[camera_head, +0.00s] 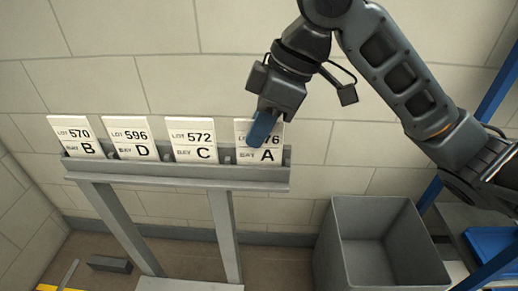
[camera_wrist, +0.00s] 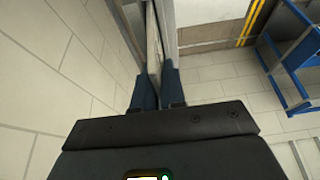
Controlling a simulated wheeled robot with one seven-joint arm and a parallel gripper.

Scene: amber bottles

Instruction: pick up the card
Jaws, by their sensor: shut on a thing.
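Four white cards stand in a row in a grey rack (camera_head: 190,177). From left they are card B (camera_head: 78,138), card D (camera_head: 130,138), card C (camera_head: 191,140) and card A (camera_head: 270,156). My gripper (camera_head: 262,133) is at the top of card A, with its blue fingers shut on it. The finger hides part of the card's lot number. In the wrist view the two blue fingers (camera_wrist: 157,90) close from both sides on the thin edge of the card (camera_wrist: 154,62). Card A still stands in the rack, in line with the others.
A grey open bin (camera_head: 375,245) stands on the floor to the right of the rack. A blue-framed shelf (camera_head: 490,100) is at the far right. A tiled wall (camera_head: 150,50) is close behind the rack. A dark block (camera_head: 109,264) lies on the floor at left.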

